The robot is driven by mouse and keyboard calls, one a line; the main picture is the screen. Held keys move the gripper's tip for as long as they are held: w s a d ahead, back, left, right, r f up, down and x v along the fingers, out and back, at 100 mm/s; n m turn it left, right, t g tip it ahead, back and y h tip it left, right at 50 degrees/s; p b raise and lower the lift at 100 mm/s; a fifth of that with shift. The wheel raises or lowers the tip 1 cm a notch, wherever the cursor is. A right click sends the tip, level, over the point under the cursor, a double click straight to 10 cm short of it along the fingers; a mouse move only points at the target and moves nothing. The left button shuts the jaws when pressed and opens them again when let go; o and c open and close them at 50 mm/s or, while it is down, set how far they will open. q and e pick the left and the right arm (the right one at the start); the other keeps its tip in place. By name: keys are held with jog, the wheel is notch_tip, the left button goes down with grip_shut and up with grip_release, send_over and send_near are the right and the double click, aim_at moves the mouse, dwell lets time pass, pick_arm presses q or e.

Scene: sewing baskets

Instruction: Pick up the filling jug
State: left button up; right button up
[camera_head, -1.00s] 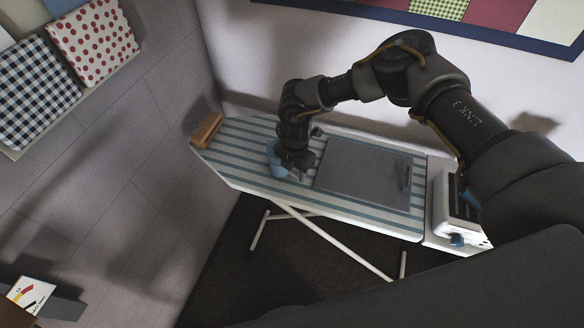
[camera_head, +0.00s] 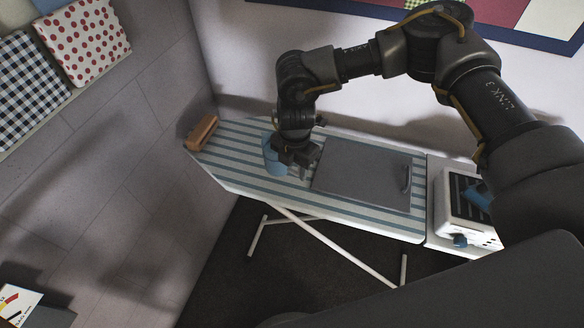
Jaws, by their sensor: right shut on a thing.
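The filling jug (camera_head: 272,155) is light blue and shows on the striped ironing board (camera_head: 243,172), left of the grey panel. My right gripper (camera_head: 299,168) points down beside the jug and is shut on it. The gripper and wrist hide the right part of the jug. I cannot tell whether the jug's base touches the board. My left gripper is not in view.
A white unit (camera_head: 468,213) with a blue knob stands at the right end. A brown wooden block (camera_head: 201,131) lies at the left tip. The striped stretch between block and jug is clear.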

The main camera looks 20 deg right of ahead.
jog(key=s+a+r+b, duration=0.1)
jog(key=s+r+b, duration=0.2)
jog(key=s, duration=0.6)
jog(key=shift+s+r, duration=0.25)
jog(key=shift+r, duration=0.7)
jog(key=w+d+m, duration=0.2)
jog(key=d+m, duration=0.3)
jog(key=m, duration=0.5)
jog(key=w+d+m+b, duration=0.1)
jog(key=d+m, duration=0.4)
jog(key=m, duration=0.5)
jog(key=shift+w+d+r, duration=0.35)
jog(key=shift+d+r, duration=0.05)
jog(key=shift+r, duration=0.05)
jog(key=shift+s, duration=0.1)
